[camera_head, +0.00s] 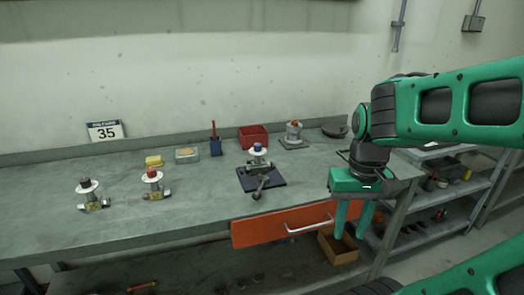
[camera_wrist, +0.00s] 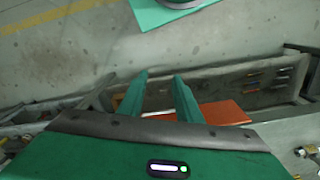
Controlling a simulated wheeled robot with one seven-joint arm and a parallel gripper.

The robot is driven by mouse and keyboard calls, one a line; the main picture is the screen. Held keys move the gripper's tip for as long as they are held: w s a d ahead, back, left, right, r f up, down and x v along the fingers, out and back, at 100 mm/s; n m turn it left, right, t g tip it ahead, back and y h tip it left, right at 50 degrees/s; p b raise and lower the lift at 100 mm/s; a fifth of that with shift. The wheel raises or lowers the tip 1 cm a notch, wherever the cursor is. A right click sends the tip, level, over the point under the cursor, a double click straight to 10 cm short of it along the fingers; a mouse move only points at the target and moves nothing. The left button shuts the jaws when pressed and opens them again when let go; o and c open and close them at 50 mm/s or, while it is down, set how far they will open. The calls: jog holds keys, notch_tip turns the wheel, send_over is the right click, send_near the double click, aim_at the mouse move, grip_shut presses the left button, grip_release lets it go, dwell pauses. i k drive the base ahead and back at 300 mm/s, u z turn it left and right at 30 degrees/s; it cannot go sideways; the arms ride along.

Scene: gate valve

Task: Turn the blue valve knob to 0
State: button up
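The blue valve knob (camera_head: 257,147) sits on top of a valve with a white round dial, on a dark blue base plate (camera_head: 264,183) near the middle of the workbench. The dial's marks are too small to read. My gripper (camera_head: 350,236) is to the right of this valve, in front of the bench's right end, pointing down and empty. Its two fingers are apart, which also shows in the wrist view (camera_wrist: 160,77). The blue knob cannot be made out in the wrist view.
A valve with a black knob (camera_head: 85,184) and one with a red knob (camera_head: 152,174) stand left on the bench (camera_head: 200,205). A red bin (camera_head: 253,136) and another valve (camera_head: 294,130) stand behind. An orange drawer (camera_head: 280,225) sticks out in front. Shelves (camera_head: 440,205) stand right.

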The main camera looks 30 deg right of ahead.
aim_at(258, 146)
jog(key=z, duration=2.35)
jog(key=k, duration=0.65)
jog(key=u, duration=0.9)
jog(key=i, duration=1)
jog(key=z, duration=0.1)
